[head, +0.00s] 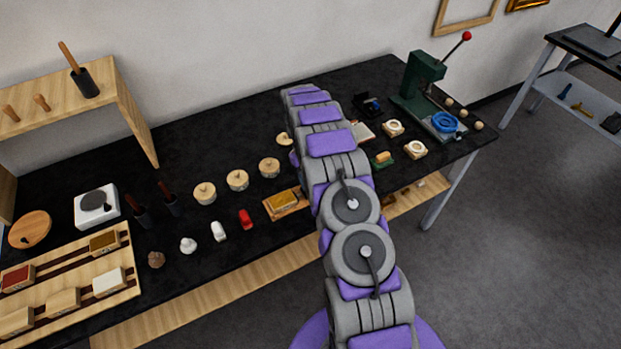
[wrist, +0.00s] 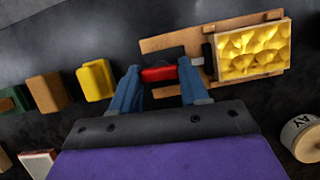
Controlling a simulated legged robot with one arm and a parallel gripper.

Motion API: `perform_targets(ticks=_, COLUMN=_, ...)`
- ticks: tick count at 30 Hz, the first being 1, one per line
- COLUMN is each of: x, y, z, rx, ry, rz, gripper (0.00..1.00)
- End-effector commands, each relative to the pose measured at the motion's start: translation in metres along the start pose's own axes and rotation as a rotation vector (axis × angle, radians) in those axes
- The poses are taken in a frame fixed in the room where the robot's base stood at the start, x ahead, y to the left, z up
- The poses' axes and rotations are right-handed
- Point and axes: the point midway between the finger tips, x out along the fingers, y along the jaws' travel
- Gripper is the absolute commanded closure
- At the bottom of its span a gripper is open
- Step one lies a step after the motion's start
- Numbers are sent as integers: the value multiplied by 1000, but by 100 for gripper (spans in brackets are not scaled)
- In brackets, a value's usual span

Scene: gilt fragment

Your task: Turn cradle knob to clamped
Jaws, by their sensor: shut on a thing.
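The cradle is a wooden base (wrist: 165,44) in the wrist view, with a framed, bumpy yellow-gold fragment (wrist: 252,48) at its right end. In the head view the cradle (head: 272,209) lies near the table's front edge, just left of my arm. The red cradle knob (wrist: 158,73) sits at the base's left part, beside a dark metal piece. My gripper (wrist: 158,76) has its blue fingers on either side of the knob, shut on it. In the head view my arm hides the gripper and the knob. I cannot read the knob's setting.
In the wrist view a yellow block (wrist: 95,80) and a wooden block (wrist: 48,92) stand left of the gripper. A labelled round pot (wrist: 303,137) is at lower right. In the head view a green press (head: 420,85) stands at the back right.

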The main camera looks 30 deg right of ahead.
Motion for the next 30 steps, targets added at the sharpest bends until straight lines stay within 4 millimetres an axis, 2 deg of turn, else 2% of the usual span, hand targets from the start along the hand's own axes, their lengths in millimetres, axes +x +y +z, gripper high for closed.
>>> perform_targets(ticks=20, x=-1, y=0, z=0, rx=-55, ry=2, rz=24, gripper=86)
perform_targets(ticks=21, x=-1, y=0, z=0, rx=-55, ry=1, rz=24, gripper=53)
perform_targets(ticks=28, x=0, y=0, z=0, rx=-55, ry=0, rz=23, gripper=31)
perform_targets(ticks=30, x=0, y=0, z=0, rx=-55, ry=0, rz=23, gripper=30)
